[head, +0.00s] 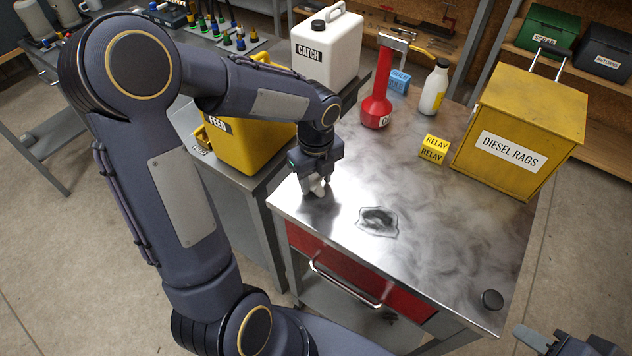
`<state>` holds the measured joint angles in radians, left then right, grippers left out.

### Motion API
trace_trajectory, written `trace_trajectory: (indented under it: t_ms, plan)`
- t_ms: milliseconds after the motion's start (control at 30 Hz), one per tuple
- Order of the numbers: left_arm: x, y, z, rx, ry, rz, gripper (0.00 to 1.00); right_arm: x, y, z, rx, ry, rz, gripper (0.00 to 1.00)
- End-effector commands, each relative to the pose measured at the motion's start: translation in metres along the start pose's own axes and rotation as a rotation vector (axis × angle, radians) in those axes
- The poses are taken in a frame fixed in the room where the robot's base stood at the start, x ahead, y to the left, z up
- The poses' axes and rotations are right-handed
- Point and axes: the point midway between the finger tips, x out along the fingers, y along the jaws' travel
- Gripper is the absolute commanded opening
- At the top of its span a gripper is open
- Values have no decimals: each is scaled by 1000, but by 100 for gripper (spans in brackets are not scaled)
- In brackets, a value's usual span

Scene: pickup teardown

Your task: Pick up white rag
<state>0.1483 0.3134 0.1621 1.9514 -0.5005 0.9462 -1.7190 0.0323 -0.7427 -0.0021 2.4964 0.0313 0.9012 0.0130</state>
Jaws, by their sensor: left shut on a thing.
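My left gripper (315,182) is at the near left corner of the steel-topped cart (440,265). It points down and is shut on a small white rag (317,187), which shows bunched below the jaws, close to the cart top. Much of the rag is hidden by the gripper. My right gripper (566,343) is only partly in view at the bottom right edge, off the cart's near right corner, and its jaw state is unclear.
A flat, dark-stained patch or cloth (378,221) lies to the right of my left gripper. A yellow DIESEL RAGS bin (475,118), yellow RELAY block (434,149), red funnel-like can (377,108) and white bottle (433,88) stand behind.

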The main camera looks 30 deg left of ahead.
Motion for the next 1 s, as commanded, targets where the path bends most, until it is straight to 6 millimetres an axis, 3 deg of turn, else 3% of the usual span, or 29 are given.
trace_trajectory:
  t_ms: [367,600,900,1000]
  plan:
    - [-4,0,0,0,-1,-1,22,0,0,0,0,0,0,36]
    - [-33,-1,1,-1,-3,-5,22,-2,-1,-1,0,0,0,36]
    - [-94,43,-28,0,-4,-8,22,2,1,1,0,0,0,36]
    - [-102,64,-42,1,-3,-6,22,6,3,3,0,0,0,36]
